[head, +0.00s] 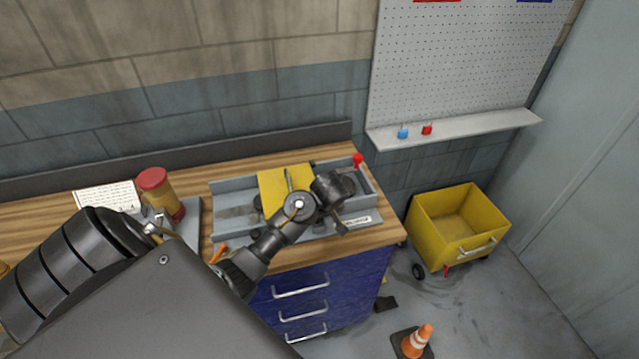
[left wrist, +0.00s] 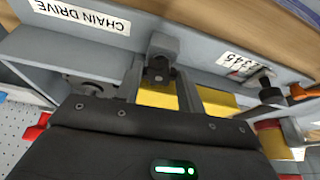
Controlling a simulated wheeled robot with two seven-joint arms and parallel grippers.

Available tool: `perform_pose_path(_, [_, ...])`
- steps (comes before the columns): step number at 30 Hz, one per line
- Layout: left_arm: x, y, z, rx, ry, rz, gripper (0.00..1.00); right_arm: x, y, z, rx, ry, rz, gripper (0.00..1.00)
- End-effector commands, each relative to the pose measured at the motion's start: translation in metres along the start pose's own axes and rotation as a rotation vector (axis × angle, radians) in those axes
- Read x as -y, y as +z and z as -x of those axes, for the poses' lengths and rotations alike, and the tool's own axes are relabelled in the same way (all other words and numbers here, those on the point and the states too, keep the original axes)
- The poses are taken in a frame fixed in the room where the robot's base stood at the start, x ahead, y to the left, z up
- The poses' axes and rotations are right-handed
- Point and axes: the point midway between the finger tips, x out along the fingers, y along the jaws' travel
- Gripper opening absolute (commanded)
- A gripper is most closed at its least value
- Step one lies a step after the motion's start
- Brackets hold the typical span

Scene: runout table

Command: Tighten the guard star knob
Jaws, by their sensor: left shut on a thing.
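A yellow guard (head: 270,188) lies over the grey chain drive housing (head: 232,196) on the bench. It also shows between and beside my fingers in the left wrist view (left wrist: 158,98). My left gripper (left wrist: 160,78) reaches down at the housing's front side, near the CHAIN DRIVE label. Its fingers are shut on a small dark part, the guard star knob (left wrist: 158,74), in front of a grey block (left wrist: 165,45). The knob's shape is mostly hidden. In the head view my left wrist covers the knob and fingertips. My right gripper is not in view.
A red-topped jar (head: 154,180) stands left of the housing. A red-knobbed lever (head: 358,161) rises at its back right. A second dark knob (left wrist: 270,95) is off to one side. A yellow cart (head: 460,222) and a cone (head: 416,340) stand on the floor at right.

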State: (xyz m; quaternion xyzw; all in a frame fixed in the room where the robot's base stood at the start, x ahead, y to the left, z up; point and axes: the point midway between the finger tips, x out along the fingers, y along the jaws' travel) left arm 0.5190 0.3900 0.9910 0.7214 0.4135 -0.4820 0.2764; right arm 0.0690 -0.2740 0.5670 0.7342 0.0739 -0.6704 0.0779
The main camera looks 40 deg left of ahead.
Motion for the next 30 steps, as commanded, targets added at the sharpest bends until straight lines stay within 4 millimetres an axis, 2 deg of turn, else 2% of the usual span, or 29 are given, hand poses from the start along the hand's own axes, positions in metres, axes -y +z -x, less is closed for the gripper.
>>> perform_pose_path(8, [0.0026,0.0009,-0.0006,0.002,0.044,-0.108,0.16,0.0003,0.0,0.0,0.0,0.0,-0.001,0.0])
perform_pose_path(21, [0.0067,-0.0001,-0.0008,0.003,0.177,-0.42,0.16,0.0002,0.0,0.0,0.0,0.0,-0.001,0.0])
perform_pose_path(30, [0.0087,-0.0013,-0.0014,0.003,0.238,-0.572,0.16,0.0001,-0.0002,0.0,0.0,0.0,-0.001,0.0])
